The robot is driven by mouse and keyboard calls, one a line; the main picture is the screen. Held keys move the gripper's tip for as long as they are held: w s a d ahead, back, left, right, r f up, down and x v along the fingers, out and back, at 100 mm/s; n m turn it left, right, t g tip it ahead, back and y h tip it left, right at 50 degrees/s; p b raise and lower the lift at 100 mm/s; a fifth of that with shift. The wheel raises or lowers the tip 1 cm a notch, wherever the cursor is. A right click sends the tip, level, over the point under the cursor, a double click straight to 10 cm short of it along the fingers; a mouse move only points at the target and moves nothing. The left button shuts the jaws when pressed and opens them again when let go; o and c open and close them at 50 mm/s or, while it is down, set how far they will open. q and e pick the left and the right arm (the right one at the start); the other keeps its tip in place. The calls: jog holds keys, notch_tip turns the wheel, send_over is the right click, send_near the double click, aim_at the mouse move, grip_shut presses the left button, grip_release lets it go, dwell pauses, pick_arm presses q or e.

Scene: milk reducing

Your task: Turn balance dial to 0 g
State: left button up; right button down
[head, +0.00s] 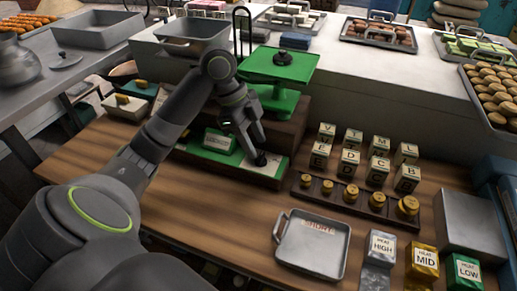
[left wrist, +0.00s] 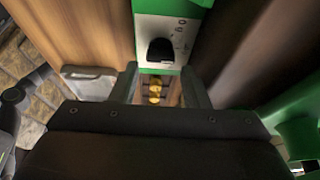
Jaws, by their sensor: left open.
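The balance is green, with a flat top (head: 280,64) and a long green base (head: 228,170). Its black dial (head: 261,158) sits on the white panel at the base's right end. My left gripper (head: 255,147) is over the dial, pointing down. In the left wrist view my left gripper (left wrist: 160,72) is open, its fingers apart with the knob just beyond the tips. I cannot tell whether they touch it. My right gripper is not in view.
Brass weights (head: 350,193) stand in a row on a dark rack right of the dial, with lettered blocks (head: 350,160) behind. A metal tray (head: 312,245) lies in front. Heat boxes (head: 424,261) stand at the front right. Bare wood (head: 215,215) lies before the base.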

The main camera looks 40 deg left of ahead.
aim_at(261, 155)
pick_arm(q)
jog(key=shift+x, duration=1.15)
jog(key=shift+d+f, duration=0.15)
jog(key=shift+f, duration=0.3)
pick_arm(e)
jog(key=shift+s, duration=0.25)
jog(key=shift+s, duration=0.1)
